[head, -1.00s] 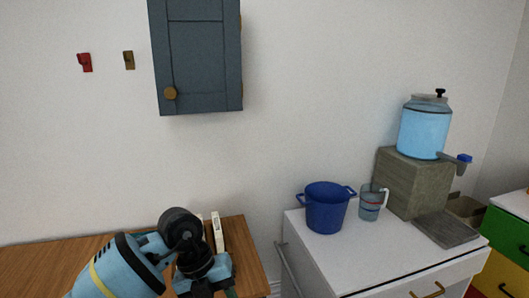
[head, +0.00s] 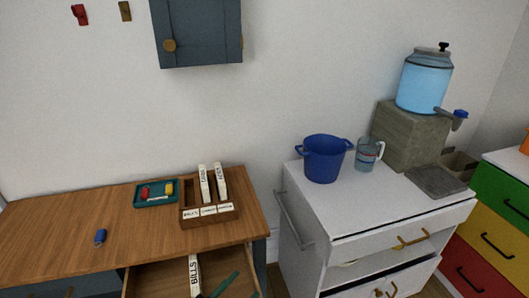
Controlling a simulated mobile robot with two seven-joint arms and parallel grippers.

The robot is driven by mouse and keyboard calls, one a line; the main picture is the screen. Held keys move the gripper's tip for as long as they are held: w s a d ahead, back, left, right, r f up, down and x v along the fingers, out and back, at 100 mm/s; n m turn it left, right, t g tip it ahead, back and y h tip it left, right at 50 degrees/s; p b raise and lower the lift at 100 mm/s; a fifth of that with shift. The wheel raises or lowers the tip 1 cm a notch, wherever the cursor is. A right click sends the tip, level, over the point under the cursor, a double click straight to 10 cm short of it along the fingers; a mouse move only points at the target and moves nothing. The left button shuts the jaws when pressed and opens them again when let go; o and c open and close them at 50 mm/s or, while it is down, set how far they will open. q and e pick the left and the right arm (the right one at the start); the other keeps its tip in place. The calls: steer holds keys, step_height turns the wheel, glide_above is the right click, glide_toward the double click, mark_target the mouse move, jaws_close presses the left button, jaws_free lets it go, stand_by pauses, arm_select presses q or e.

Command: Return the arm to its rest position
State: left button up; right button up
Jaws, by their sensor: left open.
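Neither of my grippers can be made out in the head view now, and no arm shows over the desk. The wooden desk (head: 60,228) at the lower left is in clear view. Its drawer (head: 152,280) is open at the bottom edge. A white piece marked BILLS (head: 194,274) and a dark green strip (head: 226,285) lie in it, partly cut off by the frame.
A white cabinet (head: 330,217) at right bears a blue pot (head: 324,160), a measuring cup (head: 367,155) and a water dispenser (head: 424,82).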

arm_select(q)
steer(key=s+a+f+n+g+y, duration=0.1)
steer(key=s+a+f+n+y, duration=0.4)
steer(key=f+y, duration=0.15)
steer(key=s+a+f+n+y, duration=0.4)
steer(key=a+f+n+y, duration=0.15)
steer(key=f, duration=0.25)
steer(key=s+a+f+n+g, duration=0.1)
steer(key=s+a+f+g, duration=0.1)
steer(key=s+f, duration=0.2)
steer(key=s+a+f+n+g+y+p, duration=0.1)
steer(key=s+a+f+g, duration=0.1)
steer(key=s, duration=0.7)
steer(key=shift+s+a+f+g, duration=0.2)
steer(key=shift+s+f+g, duration=0.1)
steer(key=shift+f+g, duration=0.5)
